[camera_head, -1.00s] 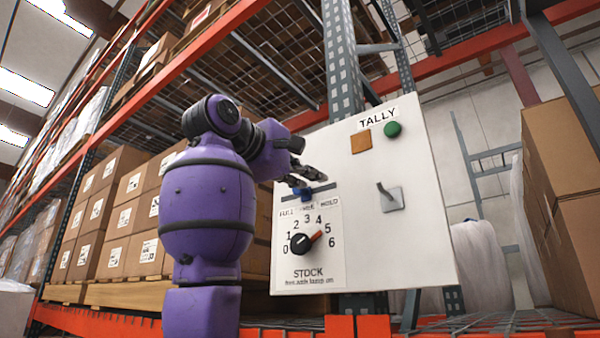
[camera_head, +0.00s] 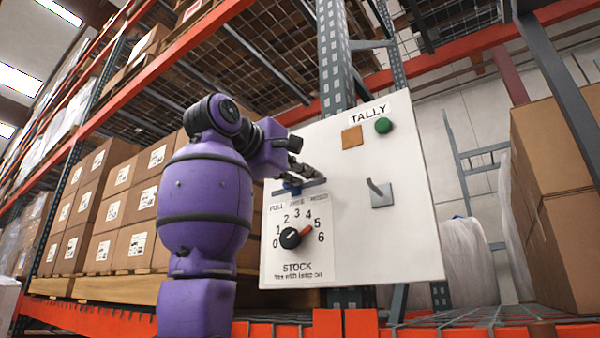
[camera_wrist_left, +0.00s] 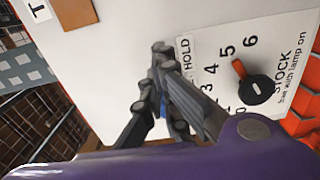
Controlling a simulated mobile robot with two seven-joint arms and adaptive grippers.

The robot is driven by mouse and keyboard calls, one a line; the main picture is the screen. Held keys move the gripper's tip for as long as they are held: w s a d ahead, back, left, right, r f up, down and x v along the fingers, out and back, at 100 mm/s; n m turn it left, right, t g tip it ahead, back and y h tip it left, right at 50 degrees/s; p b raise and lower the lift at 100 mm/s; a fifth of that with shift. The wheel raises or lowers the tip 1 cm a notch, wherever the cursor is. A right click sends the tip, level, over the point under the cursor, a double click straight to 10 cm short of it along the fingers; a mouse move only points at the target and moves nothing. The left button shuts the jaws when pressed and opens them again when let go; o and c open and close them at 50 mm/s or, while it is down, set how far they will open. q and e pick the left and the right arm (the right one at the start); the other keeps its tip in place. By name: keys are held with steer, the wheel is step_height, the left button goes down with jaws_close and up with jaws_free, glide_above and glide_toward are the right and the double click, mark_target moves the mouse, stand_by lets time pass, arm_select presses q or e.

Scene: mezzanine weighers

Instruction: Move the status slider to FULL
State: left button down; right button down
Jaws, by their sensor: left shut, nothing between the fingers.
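The status slider's small blue knob (camera_head: 292,188) sits on a dark horizontal slot in the upper left of the white panel (camera_head: 410,245). Labels below the slot read FULL (camera_head: 277,208) at the left, a blurred middle word, and HOLD (camera_head: 319,198) at the right. The knob appears between FULL and the middle label; fingers partly hide it. My left gripper (camera_head: 304,172) is shut and empty, at the slot beside the knob. Whether it touches the knob is unclear. In the left wrist view a bit of the blue knob (camera_wrist_left: 162,104) shows behind the dark fingers. My right gripper is out of view.
Below the slider is a black STOCK dial (camera_head: 290,238) with a red pointer. A toggle lever (camera_head: 380,192), an orange square (camera_head: 352,139) and a green button (camera_head: 383,125) are to the right. Boxes (camera_head: 120,205) stand on the rack at left.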

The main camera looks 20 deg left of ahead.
mark_target(308, 185)
arm_select(q)
steer(key=shift+x, duration=1.35)
steer(key=shift+d, duration=0.1)
steer(key=shift+w, duration=0.1)
steer(key=shift+w+a, duration=0.2)
steer(key=shift+a, duration=0.4)
steer(key=shift+w+a, duration=0.2)
steer(key=shift+a, duration=0.6)
steer(key=shift+w+a, duration=0.25)
steer(key=shift+a, duration=0.4)
steer(key=shift+w+a, duration=0.25)
steer(key=shift+a, duration=0.35)
steer(key=shift+d, duration=0.15)
steer(key=shift+s+d, duration=0.3)
steer(key=shift+d, duration=0.3)
